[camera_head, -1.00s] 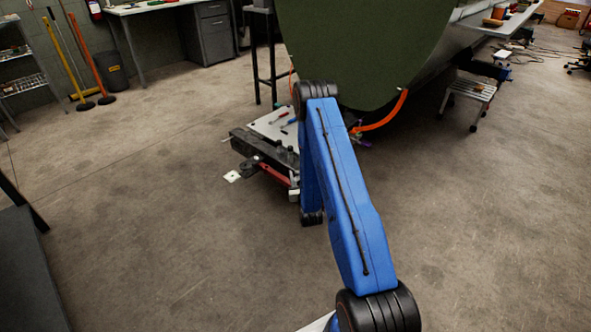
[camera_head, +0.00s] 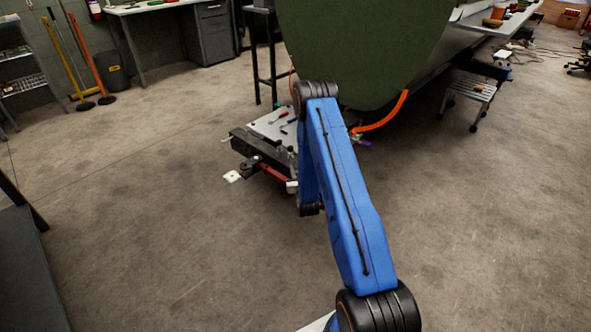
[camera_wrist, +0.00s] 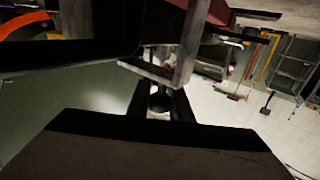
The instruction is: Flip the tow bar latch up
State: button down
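The red tow bar (camera_head: 272,172) runs from a dark hitch end (camera_head: 251,165) along the front of a low cart, with a small pale grey part (camera_head: 292,186) beside my arm. In the wrist view a grey metal U-shaped bracket (camera_wrist: 183,72), which may be the latch, hangs just beyond my gripper, close to a red part (camera_wrist: 220,12). My gripper (camera_wrist: 160,98) shows two dark fingers set apart, with a small dark round piece in the gap. Contact with the bracket is unclear. In the head view my blue arm hides the gripper.
The low cart (camera_head: 240,142) carries small tools on its pale top. A green fuselage section (camera_head: 365,50) with an orange hose (camera_head: 388,115) stands behind my arm. A step stool (camera_head: 472,90) is at right.

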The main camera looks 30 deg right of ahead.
jog(key=shift+r, duration=0.15)
jog(key=m+g, duration=0.1)
jog(key=d+m+g+y, duration=0.1)
jog(key=m, duration=0.1)
jog(key=d+r+m+g+y, duration=0.1)
jog(key=shift+w+d+m, duration=0.2)
jog(key=shift+w+m, duration=0.2)
jog(key=shift+w+d+m+g+y, duration=0.2)
jog(key=shift+d+m+g+y, duration=0.45)
jog(key=shift+m+g+y, duration=0.4)
jog(key=m+y, duration=0.1)
jog(key=d+g+y, duration=0.1)
jog(key=d+m+y, duration=0.1)
jog(key=shift+w+f+m+g, duration=0.25)
jog(key=shift+w+f+m, duration=0.05)
jog(key=shift+f+m, duration=0.1)
jog(key=shift+w+d+f+m+g+y, duration=0.1)
jog(key=shift+d+f+m+g+y, duration=0.15)
jog(key=shift+m+y, duration=0.3)
jog(key=shift+w+d+f+m+g+y, duration=0.1)
jog(key=shift+f+m+g+y, duration=0.2)
jog(key=shift+y, duration=0.3)
